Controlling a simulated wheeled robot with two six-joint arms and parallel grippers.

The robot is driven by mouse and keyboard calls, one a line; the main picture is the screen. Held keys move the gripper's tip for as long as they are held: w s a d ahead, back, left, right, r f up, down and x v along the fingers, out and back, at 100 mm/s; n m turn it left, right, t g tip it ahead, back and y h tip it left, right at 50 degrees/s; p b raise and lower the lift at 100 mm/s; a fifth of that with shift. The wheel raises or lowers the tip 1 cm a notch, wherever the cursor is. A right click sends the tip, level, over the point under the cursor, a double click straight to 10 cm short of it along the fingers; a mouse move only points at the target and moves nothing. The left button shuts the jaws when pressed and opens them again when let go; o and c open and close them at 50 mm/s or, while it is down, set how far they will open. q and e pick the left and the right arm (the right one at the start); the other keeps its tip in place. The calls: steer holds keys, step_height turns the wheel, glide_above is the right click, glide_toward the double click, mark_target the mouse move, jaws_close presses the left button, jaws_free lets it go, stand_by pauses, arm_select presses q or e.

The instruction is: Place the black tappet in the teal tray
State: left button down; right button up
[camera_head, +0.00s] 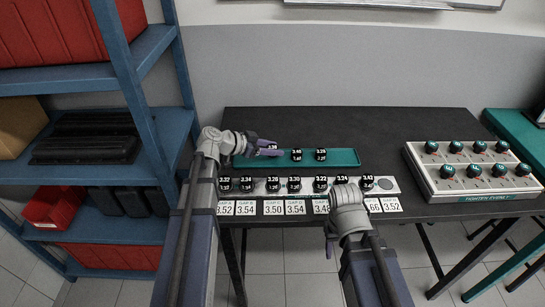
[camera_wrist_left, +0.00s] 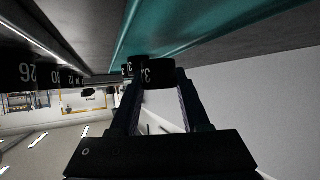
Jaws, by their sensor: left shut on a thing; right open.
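The teal tray (camera_head: 346,158) lies along the back of the dark table; its teal surface also fills the top of the left wrist view (camera_wrist_left: 150,25). My left gripper (camera_head: 270,150) is shut on a black tappet (camera_wrist_left: 157,73) with a white number, at the tray's left end. I cannot tell whether this tappet touches the tray floor. Two black tappets, one in the middle (camera_head: 296,155) and one further right (camera_head: 320,155), stand in the tray. My right gripper (camera_head: 329,249) is open and low at the table's front edge, partly hidden by its wrist.
A light strip (camera_head: 385,184) with several black tappets lies in front of the tray, with white number cards (camera_head: 295,207) before it. A box with several teal-topped knobs (camera_head: 452,193) stands at the right. A blue shelf (camera_head: 135,85) stands close on the left.

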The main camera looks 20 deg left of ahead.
arm_select(q)
steer(key=shift+f+b, duration=0.4)
steer(key=shift+f, duration=0.5)
arm_select(e)
steer(key=shift+f, duration=0.9)
arm_select(q)
steer(key=shift+f, duration=0.15)
steer(key=c, duration=0.7)
jaws_free()
steer(key=shift+o, duration=0.2)
arm_select(e)
steer(key=shift+f, duration=0.1)
arm_select(q)
steer(key=shift+r, duration=0.4)
steer(key=p+v, duration=0.5)
steer(key=v, duration=0.5)
steer(key=shift+s+a+r, duration=0.1)
steer(key=shift+s+a, duration=0.05)
steer(key=shift+a, duration=0.05)
steer(key=shift+s+a+r+p, duration=0.2)
steer(key=shift+s+a+p, duration=0.2)
steer(key=shift+s+a, duration=0.05)
arm_select(e)
step_height(320, 180, up, 6)
